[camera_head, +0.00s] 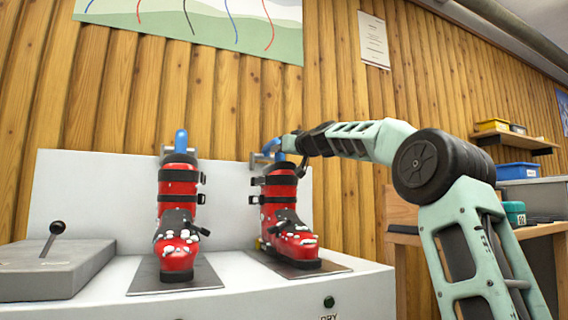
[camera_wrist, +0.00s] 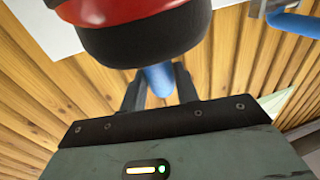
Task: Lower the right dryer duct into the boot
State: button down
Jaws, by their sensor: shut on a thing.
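The right dryer duct (camera_head: 270,146) is blue and shows at the back of the right red ski boot (camera_head: 279,190), by its black cuff. My gripper (camera_head: 288,146) is at this duct, level with the boot's top. In the wrist view the blue duct (camera_wrist: 157,80) lies between my two dark fingers (camera_wrist: 159,88), which are shut on it. The boot's black cuff and red shell (camera_wrist: 140,35) hide the duct's far part. I cannot tell whether its end is inside the boot.
The left boot (camera_head: 178,215) stands upright with its blue duct (camera_head: 181,141) above it. A lever box (camera_head: 50,270) sits at the left of the white dryer (camera_head: 230,292). A bench with boxes (camera_head: 517,170) is at the right.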

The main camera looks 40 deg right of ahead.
jog(key=shift+f+t+b, duration=0.4)
jog(key=shift+f+b, duration=0.15)
jog(key=shift+b, duration=0.7)
jog(key=c, duration=1.1)
grip_release()
jog(key=shift+o, duration=0.2)
jog(key=shift+s, duration=0.1)
jog(key=s+a+f+b, duration=0.1)
jog(key=s+b, duration=0.7)
jog(key=s, duration=0.9)
jog(key=shift+f, duration=0.35)
jog(key=shift+s, duration=0.1)
